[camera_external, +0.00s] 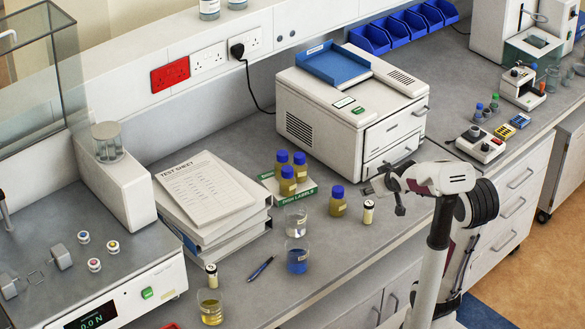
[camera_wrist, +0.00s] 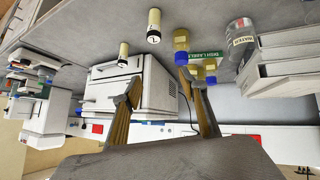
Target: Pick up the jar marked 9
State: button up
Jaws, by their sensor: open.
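Small cream jars with dark ends stand on the grey bench. One jar (camera_external: 368,211) is just left of my gripper (camera_external: 384,198) in the external view, and another jar (camera_external: 211,276) is at the front left. The wrist view, upside down, shows two such jars, a nearer jar (camera_wrist: 154,26) and a second jar (camera_wrist: 123,51). My arm may hide one jar in the external view.
A blue-capped bottle (camera_external: 338,201) stands close left of the nearer jar. Beakers (camera_external: 297,256), a pen (camera_external: 260,268) and a binder stack (camera_external: 205,200) lie further left. A white printer (camera_external: 350,105) stands behind. Bare bench lies in front of the jar.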

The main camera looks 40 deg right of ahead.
jog(key=w+d+f+t, duration=0.1)
jog(key=w+d+f, duration=0.1)
jog(key=d, duration=0.4)
jog(key=w+d+f+t, duration=0.1)
jog(key=w+d+f, duration=0.2)
jog(key=d+f, duration=0.2)
jog(key=w+d+f+t, duration=0.2)
jog(key=d+f, duration=0.2)
jog(key=d, duration=0.3)
jog(key=shift+w+d+m, duration=0.2)
jog(key=shift+w+m, duration=0.05)
jog(key=shift+m, duration=0.15)
jog(key=shift+d+f+t, duration=0.25)
jog(key=shift+t, duration=0.15)
jog(key=shift+x, duration=1.25)
jog(key=shift+f, duration=0.1)
jog(key=shift+f+x, duration=0.2)
jog(key=shift+x, duration=2.35)
jog(key=shift+a, duration=0.15)
grip_shut()
